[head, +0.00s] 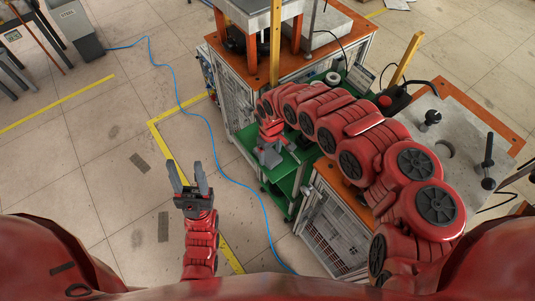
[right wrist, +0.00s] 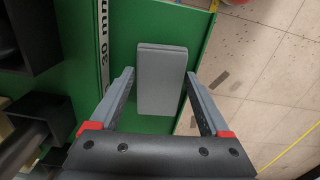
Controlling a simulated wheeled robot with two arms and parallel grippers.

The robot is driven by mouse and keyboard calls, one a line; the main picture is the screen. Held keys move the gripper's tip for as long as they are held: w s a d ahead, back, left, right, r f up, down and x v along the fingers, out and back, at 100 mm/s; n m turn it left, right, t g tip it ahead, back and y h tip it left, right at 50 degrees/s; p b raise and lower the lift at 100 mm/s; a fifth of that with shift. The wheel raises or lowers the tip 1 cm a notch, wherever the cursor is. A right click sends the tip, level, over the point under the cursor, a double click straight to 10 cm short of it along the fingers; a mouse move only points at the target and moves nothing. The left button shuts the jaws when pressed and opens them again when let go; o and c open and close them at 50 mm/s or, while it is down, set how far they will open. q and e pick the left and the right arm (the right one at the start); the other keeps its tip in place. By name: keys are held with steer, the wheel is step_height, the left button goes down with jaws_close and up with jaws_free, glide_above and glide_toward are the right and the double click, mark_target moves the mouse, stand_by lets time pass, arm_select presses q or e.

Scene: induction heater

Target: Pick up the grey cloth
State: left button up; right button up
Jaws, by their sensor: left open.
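The grey cloth (right wrist: 162,65) shows in the right wrist view as a flat, folded-looking rectangle on a green shelf (right wrist: 122,30). My right gripper (right wrist: 161,78) is open, with one finger to each side of the cloth's near part. I cannot tell how far the fingertips are above the shelf. In the head view my right gripper (head: 270,152) is over the green shelf between the two workbenches, and it largely hides the cloth there. My left gripper (head: 187,172) is open and empty above the floor at left.
A ruler-like strip (right wrist: 103,45) and black bins (right wrist: 35,118) are left of the cloth. The shelf edge is right of it, with open floor beyond. Orange-topped workbenches (head: 240,62) flank the shelf in the head view. A blue cable (head: 182,100) crosses the floor.

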mark_target(271, 157)
steer(key=c, duration=0.8)
steer(key=shift+c, duration=0.2)
steer(key=shift+r, duration=0.15)
steer(key=shift+w+r, duration=0.1)
steer(key=shift+r, duration=0.55)
steer(key=shift+s+d+r, duration=0.1)
steer(key=shift+s+r, duration=0.1)
steer(key=shift+r, duration=0.4)
steer(key=shift+s+r, duration=0.15)
steer(key=shift+r, duration=0.45)
steer(key=s+p, duration=0.1)
steer(key=s, duration=0.1)
steer(key=s+p, duration=0.1)
steer(key=s, duration=0.1)
steer(key=s+r+p, duration=0.1)
steer(key=shift+s+d, duration=0.35)
steer(key=shift+s, duration=0.05)
steer(key=s+d+p, duration=0.1)
steer(key=s+p, duration=0.8)
steer(key=p, duration=0.3)
steer(key=shift+s, duration=0.3)
steer(key=shift+d, duration=0.1)
